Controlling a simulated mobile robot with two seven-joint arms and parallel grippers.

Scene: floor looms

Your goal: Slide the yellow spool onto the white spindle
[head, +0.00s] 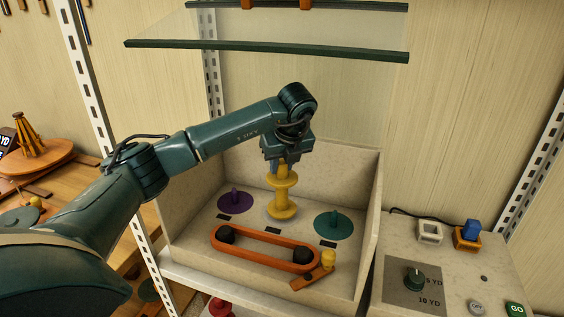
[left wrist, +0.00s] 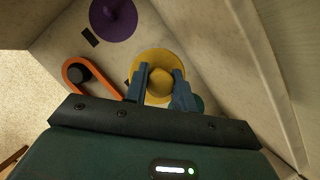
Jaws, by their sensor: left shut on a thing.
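My left gripper (head: 282,168) points down into the pale box and is shut on the top of the yellow spool (head: 281,209). The spool is upright, between a purple spindle (head: 235,199) and a green spindle (head: 334,223). In the left wrist view the fingers (left wrist: 159,88) clasp the spool's top, with its wide yellow flange (left wrist: 152,58) below. I cannot make out the white spindle; the spool covers the middle place, so I cannot tell whether the spool is around it or above it. My right gripper is not in view.
An orange belt loop (head: 265,248) around two black rollers lies in front of the spool, with an orange lever (head: 313,278) at its right end. The box's walls (head: 370,220) enclose the area. A control panel (head: 440,280) stands at right. A glass shelf (head: 270,50) hangs above.

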